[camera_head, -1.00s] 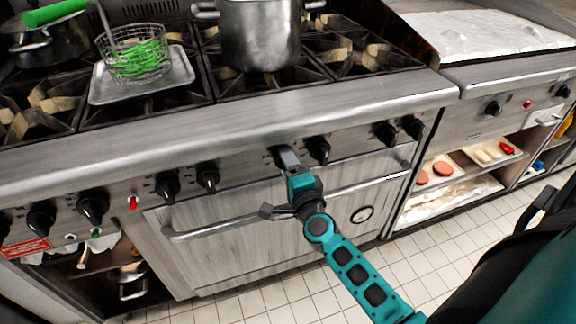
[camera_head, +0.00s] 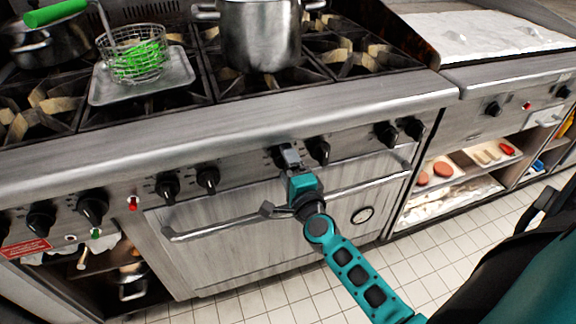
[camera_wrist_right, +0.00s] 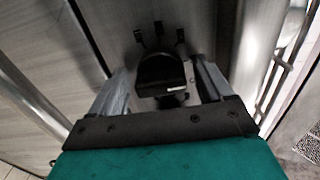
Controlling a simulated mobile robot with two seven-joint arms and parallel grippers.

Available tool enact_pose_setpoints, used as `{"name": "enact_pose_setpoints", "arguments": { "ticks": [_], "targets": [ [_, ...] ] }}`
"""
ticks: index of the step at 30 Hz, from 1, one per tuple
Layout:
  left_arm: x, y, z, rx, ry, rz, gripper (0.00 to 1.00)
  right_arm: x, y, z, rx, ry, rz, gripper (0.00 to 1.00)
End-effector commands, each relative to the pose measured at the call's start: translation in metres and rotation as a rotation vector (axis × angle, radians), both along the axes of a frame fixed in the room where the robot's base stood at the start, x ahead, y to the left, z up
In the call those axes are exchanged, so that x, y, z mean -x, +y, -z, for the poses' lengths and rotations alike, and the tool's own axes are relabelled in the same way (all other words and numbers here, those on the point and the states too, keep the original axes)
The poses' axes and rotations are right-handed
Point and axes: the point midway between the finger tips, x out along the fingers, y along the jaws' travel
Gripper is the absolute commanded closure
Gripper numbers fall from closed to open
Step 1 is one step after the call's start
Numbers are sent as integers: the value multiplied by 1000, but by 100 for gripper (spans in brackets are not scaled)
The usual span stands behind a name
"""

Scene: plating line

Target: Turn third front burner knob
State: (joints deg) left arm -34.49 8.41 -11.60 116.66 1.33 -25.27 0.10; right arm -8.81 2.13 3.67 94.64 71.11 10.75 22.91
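A row of black burner knobs runs along the steel front panel of the range. My right gripper (camera_head: 289,157) is at one knob (camera_head: 279,157), left of another black knob (camera_head: 318,150). In the right wrist view, that black knob (camera_wrist_right: 160,75) sits between the two grey fingers (camera_wrist_right: 163,85). The fingers stand apart, one on each side, with narrow gaps seen beside the knob; no firm contact shows. In the head view the gripper partly hides this knob. My left gripper is not in view.
The oven door handle (camera_head: 210,228) runs just below my right gripper. A steel pot (camera_head: 262,38) stands on the stovetop above. A tray (camera_head: 182,70) with a basket of green beans (camera_head: 137,58) stands to the left. Tiled floor (camera_head: 255,305) lies open below.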

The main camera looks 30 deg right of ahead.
Motion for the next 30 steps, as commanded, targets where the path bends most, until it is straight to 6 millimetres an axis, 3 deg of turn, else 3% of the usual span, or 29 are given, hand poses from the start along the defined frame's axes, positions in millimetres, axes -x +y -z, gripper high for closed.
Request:
{"name": "enact_pose_setpoints", "arguments": {
  "ticks": [10,24,30],
  "targets": [
    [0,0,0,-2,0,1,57,11,2,1,2,3,1,20],
    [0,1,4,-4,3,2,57,97,23,2,1,3,-1,20],
    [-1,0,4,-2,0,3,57,119,28,1,1,1,-1,20]
  ]
}}
